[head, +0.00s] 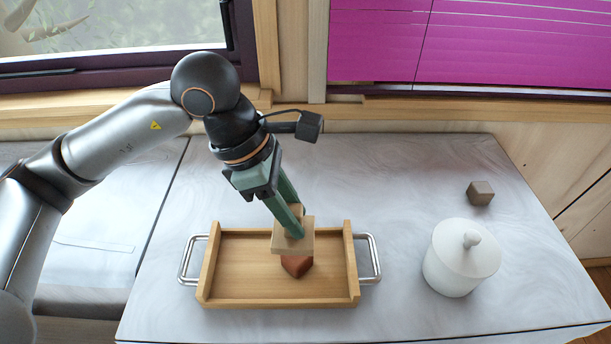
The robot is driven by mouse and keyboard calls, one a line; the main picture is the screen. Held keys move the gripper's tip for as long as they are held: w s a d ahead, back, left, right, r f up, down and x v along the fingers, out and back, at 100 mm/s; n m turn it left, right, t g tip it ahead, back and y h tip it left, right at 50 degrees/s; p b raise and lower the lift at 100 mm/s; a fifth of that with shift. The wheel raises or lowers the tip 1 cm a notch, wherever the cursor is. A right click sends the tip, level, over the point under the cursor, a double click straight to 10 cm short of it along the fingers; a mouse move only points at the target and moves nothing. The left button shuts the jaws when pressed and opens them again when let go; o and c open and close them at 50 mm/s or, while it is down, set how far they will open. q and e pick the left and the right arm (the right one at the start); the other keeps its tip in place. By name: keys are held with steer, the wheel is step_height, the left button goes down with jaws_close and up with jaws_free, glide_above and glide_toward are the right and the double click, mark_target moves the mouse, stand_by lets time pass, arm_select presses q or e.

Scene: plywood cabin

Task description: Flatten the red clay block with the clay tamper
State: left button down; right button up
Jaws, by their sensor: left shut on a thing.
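The red clay block (297,266) lies in the wooden tray (228,299), right of the tray's middle. The clay tamper (293,245), a light wooden piece with a square plate, is over the block and hides its upper part. I cannot tell whether the plate touches the clay. My left gripper (296,222) is shut on the tamper and points down from above the tray's back edge. My right gripper is not in view.
The tray has a metal handle at each end. A white lidded jar (461,259) stands to its right. A small brown cube (480,193) lies at the back right. The table is clear behind the tray. A window and pink blind are behind.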

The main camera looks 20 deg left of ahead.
arm_select(q)
steer(key=shift+w+d+r+n, duration=0.1)
steer(key=shift+w+r+n, duration=0.05)
steer(key=shift+w+n, duration=0.15)
steer(key=shift+s+f+b, duration=0.15)
steer(key=shift+f+b, duration=0.4)
steer(key=shift+f, duration=0.25)
steer(key=shift+f+b, duration=0.9)
steer(key=shift+f, duration=0.85)
steer(key=shift+f+b, duration=0.9)
steer(key=shift+b, duration=1.45)
stand_by(2.8)
